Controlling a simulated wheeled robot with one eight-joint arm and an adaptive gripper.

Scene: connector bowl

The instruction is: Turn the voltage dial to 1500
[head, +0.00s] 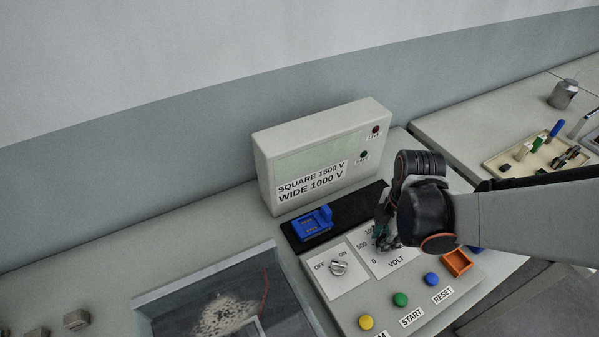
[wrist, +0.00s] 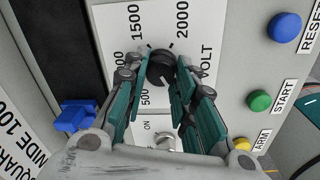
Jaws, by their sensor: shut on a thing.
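The black voltage dial (wrist: 160,66) sits on a white plate marked VOLT (wrist: 207,62), with 500, 1000, 1500 and 2000 printed around it in the wrist view. My gripper (wrist: 161,78) has its teal-padded fingers on both sides of the dial and is shut on it. I cannot tell clearly which number the dial's pointer faces. In the head view my gripper (head: 384,236) is over the VOLT plate (head: 402,262) and hides the dial; the 0 and 500 marks show to its left.
An OFF/ON switch (head: 339,268) is left of the VOLT plate. Yellow (head: 366,322), green (head: 400,299) and blue (head: 431,279) buttons line the panel's front. A display box (head: 322,158) stands behind, reading SQUARE 1500 V, WIDE 1000 V. A blue connector (head: 313,220) sits on a black strip.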

